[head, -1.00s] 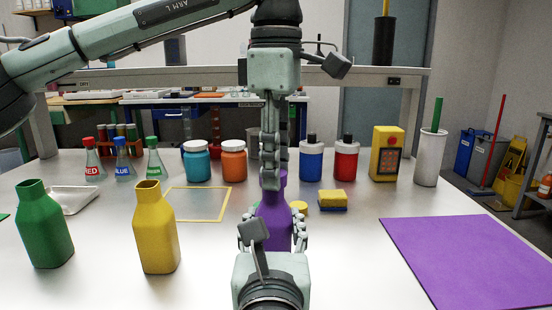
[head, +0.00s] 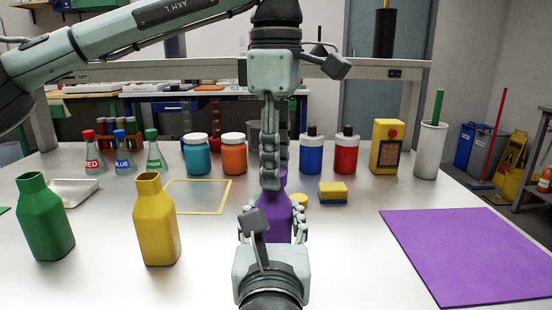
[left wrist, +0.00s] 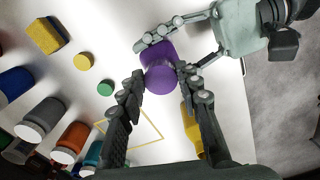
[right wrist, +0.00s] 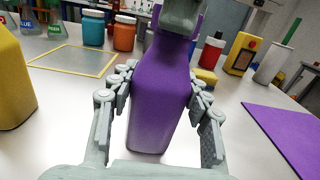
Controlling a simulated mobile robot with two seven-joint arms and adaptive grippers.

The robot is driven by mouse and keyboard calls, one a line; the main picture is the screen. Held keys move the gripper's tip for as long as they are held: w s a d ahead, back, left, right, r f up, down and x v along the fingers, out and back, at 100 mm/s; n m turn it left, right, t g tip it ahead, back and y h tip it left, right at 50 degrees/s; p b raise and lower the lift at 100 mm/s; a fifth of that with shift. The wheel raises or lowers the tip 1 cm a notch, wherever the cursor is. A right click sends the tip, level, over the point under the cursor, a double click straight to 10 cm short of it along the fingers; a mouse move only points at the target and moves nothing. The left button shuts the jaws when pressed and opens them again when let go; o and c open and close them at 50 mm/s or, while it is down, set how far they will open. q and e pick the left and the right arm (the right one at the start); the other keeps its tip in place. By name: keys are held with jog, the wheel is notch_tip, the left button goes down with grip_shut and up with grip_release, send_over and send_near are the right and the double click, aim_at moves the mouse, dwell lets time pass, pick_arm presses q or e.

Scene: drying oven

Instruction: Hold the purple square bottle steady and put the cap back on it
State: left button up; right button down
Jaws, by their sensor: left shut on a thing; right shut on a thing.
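The purple square bottle (head: 274,222) stands upright at the middle of the table, and it also fills the middle of the right wrist view (right wrist: 158,105). My right gripper (head: 272,214) is shut on its body from the near side, a finger along each side. My left gripper (head: 270,182) points down from above and is shut at the bottle's top. In the left wrist view a round purple cap (left wrist: 161,79) sits between its fingertips, over the bottle (left wrist: 153,50). The fingers hide the neck, so I cannot tell whether the cap is seated.
Yellow (head: 157,225) and green (head: 45,220) bottles stand at the left. A yellow cap (head: 299,199) and a sponge (head: 333,193) lie behind the purple bottle. A green cap (left wrist: 105,88) lies near the yellow one. A purple mat (head: 470,250) lies at the right.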

pick_arm(q)
jog(key=m, duration=0.5)
jog(key=shift+s, duration=0.1)
jog(key=m, duration=0.5)
jog(key=shift+a, duration=0.1)
jog(key=m, duration=1)
jog(key=shift+a+m, duration=0.2)
jog(key=shift+m, duration=0.1)
jog(key=m, duration=0.5)
jog(key=o, duration=0.7)
